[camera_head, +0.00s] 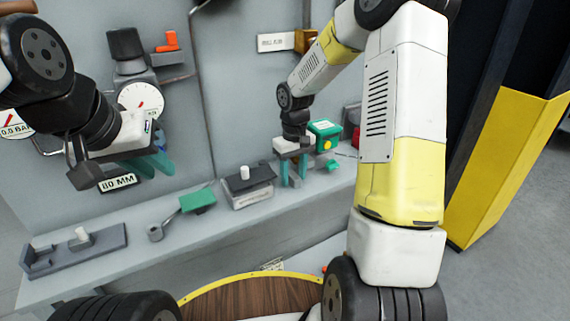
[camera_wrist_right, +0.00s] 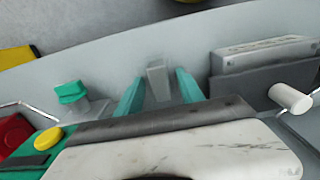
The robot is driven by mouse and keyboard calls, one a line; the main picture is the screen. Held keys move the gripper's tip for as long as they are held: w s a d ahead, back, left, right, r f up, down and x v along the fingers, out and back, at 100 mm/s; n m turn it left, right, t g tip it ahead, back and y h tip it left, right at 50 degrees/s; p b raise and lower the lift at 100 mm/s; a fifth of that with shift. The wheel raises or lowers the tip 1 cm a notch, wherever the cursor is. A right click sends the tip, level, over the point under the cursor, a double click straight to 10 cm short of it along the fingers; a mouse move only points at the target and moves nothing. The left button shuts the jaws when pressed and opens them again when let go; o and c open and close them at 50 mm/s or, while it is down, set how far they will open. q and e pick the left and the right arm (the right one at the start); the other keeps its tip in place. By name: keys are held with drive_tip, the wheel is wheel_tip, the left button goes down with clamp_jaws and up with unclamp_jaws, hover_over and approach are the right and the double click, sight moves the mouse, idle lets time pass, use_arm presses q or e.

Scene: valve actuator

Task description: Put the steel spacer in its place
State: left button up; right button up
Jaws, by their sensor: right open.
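A small grey metal block, which looks like the steel spacer (camera_wrist_right: 158,80), stands on the shelf between the fingers of my right gripper (camera_wrist_right: 160,92) in the right wrist view. The fingers are apart, with a gap on each side of the block. In the head view my right gripper (camera_head: 293,172) points down at the shelf, and its fingers hide most of the block. My left gripper (camera_head: 150,165) hangs at the left, its teal fingers apart and empty, in front of the wall near the 80 MM plate (camera_head: 118,181). I cannot tell which spot is the spacer's place.
The grey shelf (camera_head: 195,230) holds a grey fixture with a white peg (camera_head: 75,250), a green-handled tool (camera_head: 197,200) and a grey block with a white knob (camera_head: 245,190). A gauge (camera_head: 141,101) is on the wall.

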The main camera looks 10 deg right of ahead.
wheel_tip(320, 180, up, 12)
drive_tip(key=s+r+m+t+y, duration=0.1)
drive_tip(key=s+r+t, duration=0.2)
drive_tip(key=s, duration=0.7)
drive_tip(key=s+r+m+t+y, duration=0.1)
drive_tip(key=s+r+m+t, duration=0.1)
drive_tip(key=s+r, duration=0.5)
drive_tip(key=s, duration=0.4)
drive_tip(key=shift+s+a+t, duration=0.15)
drive_tip(key=shift+s+t, duration=0.15)
drive_tip(key=shift+t, duration=0.1)
drive_tip(key=shift+o, duration=0.4)
drive_tip(key=shift+s, duration=0.3)
drive_tip(key=n+g+h, duration=0.2)
drive_tip(key=n+g, duration=0.1)
drive_tip(key=g, duration=0.3)
hover_over(295, 173)
wheel_tip(295, 173, down, 13)
drive_tip(key=shift+f, duration=0.2)
drive_tip(key=f, duration=0.8)
drive_tip(key=shift+s+a, duration=0.3)
drive_tip(key=shift+s, duration=0.05)
drive_tip(key=shift+r, duration=0.1)
